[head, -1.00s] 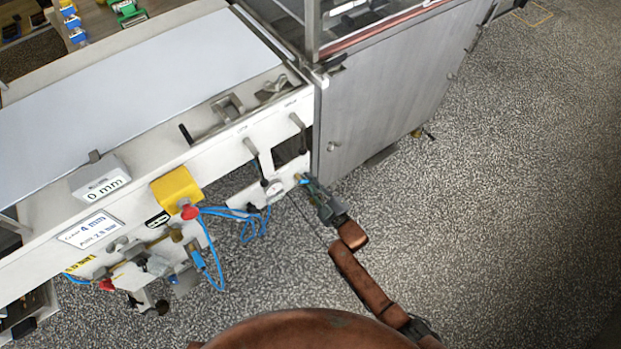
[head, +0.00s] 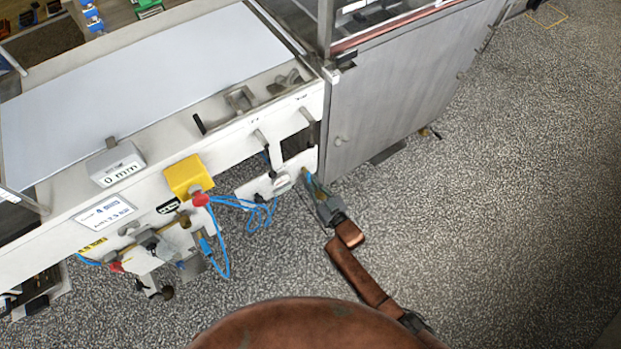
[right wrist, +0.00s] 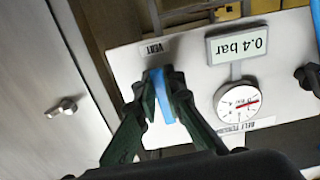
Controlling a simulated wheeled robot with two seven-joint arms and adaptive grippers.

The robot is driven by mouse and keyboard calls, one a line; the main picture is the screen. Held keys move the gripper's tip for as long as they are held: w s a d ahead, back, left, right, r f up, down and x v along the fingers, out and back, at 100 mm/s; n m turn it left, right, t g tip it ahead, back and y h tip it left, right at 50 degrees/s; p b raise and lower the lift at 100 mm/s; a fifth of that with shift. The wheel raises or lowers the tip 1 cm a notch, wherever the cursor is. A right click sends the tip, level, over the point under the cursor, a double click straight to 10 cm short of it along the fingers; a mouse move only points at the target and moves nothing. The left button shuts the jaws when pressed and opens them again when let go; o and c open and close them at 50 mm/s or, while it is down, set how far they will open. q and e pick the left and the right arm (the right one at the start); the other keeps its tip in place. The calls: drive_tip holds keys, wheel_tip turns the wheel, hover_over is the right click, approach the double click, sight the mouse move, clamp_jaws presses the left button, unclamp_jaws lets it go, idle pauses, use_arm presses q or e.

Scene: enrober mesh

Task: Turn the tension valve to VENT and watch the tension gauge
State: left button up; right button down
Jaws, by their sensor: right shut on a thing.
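In the right wrist view, the tension valve's blue handle (right wrist: 161,98) lies between the two dark fingers of my right gripper (right wrist: 160,88), which is shut on it. The handle's upper end is just below an upside-down VENT label (right wrist: 153,48). The round white tension gauge (right wrist: 237,102) is right of the handle, its red needle pointing right in the picture. A display (right wrist: 237,45) reads 0.4 bar, upside down. In the head view, my right gripper (head: 310,182) reaches the panel's right end beside the small gauge (head: 283,182). My left gripper is not in view.
A grey metal cabinet (head: 400,110) stands close right of the panel. Blue hoses (head: 238,204) hang left of the gauge, near a yellow box (head: 188,176) with a red knob (head: 200,199). The white belt (head: 140,85) lies above. The speckled floor (head: 480,220) at right is clear.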

drive_tip(key=shift+m, duration=0.3)
drive_tip(key=c, duration=2)
unclamp_jaws()
drive_tip(key=shift+s, duration=0.1)
drive_tip(key=v, duration=1.2)
